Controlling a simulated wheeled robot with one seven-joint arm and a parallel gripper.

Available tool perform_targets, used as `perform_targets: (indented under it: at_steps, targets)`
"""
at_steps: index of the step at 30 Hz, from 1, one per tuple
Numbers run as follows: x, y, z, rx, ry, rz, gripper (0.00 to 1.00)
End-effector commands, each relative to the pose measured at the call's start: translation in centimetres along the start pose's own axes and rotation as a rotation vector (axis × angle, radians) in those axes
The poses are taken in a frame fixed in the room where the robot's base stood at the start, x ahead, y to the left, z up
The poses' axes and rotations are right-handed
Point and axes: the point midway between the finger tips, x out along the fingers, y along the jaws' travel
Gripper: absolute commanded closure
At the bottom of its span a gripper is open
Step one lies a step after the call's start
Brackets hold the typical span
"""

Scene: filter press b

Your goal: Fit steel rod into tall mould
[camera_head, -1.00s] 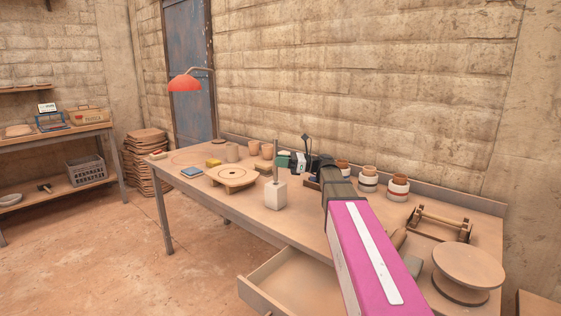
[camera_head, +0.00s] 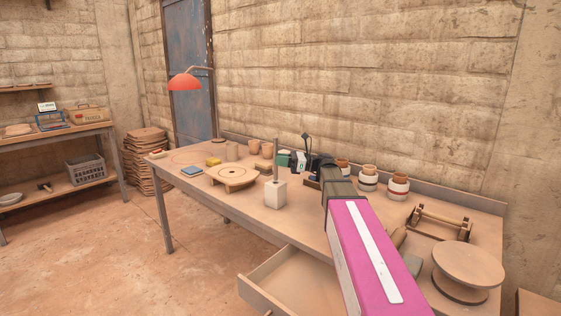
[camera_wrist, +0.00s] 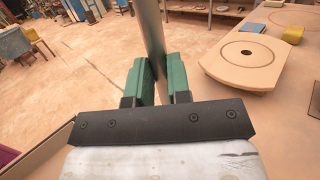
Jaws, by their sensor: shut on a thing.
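The steel rod (camera_head: 276,160) is a thin grey upright bar. Its lower end meets the top of the tall mould (camera_head: 275,194), a pale block on the table; I cannot tell how deep the rod sits. My gripper (camera_head: 284,160) is at the rod, above the mould. In the wrist view my green-padded gripper (camera_wrist: 155,82) is shut on the steel rod (camera_wrist: 150,30), which runs up and slightly left between the pads. The mould is hidden in the wrist view.
A round-holed board on feet (camera_head: 233,176) stands left of the mould and also shows in the wrist view (camera_wrist: 257,58). An open drawer (camera_head: 290,281) juts from the table front. Banded pots (camera_head: 368,179) stand behind my arm, right of the mould.

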Motion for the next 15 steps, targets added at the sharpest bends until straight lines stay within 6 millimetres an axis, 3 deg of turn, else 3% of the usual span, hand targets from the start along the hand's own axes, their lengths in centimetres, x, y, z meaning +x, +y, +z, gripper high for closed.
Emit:
perform_targets:
  at_steps: [15]
  targets:
    - [-0.09,-0.01,-0.74,0.0,0.0,0.0,1.0]
